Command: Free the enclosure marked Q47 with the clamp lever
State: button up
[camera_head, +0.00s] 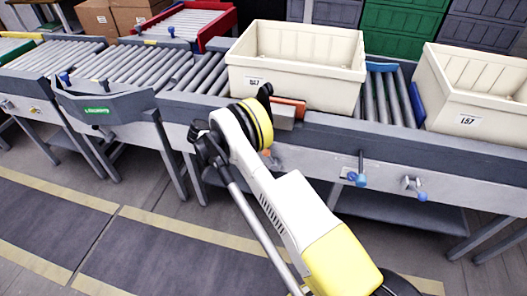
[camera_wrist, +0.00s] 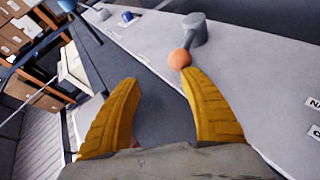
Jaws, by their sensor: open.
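A cream enclosure (camera_head: 295,75) sits on the roller conveyor in the head view; its small label (camera_head: 254,81) is blurred, perhaps Q47. An orange-red clamp bar (camera_head: 291,103) is at its front wall, partly behind my arm. In the wrist view a clamp lever with an orange ball knob (camera_wrist: 179,59) rises from a grey pivot (camera_wrist: 207,35) on the conveyor's side rail. My gripper (camera_wrist: 160,78) is open and empty, its yellow fingers apart. The knob is at the tip of the right finger; I cannot tell whether they touch. My arm largely hides this lever in the head view.
A second cream enclosure (camera_head: 480,90), its label like 157, stands at right with a blue clamp bar (camera_head: 417,103). Blue-knobbed levers (camera_head: 357,178) and (camera_head: 415,190) stick out from the front rail. Boxes (camera_head: 112,15) stand behind. The floor (camera_head: 150,245) in front is clear.

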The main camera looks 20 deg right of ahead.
notch_tip(320, 180, up, 5)
jog(key=shift+r, duration=0.1)
dwell(0.6)
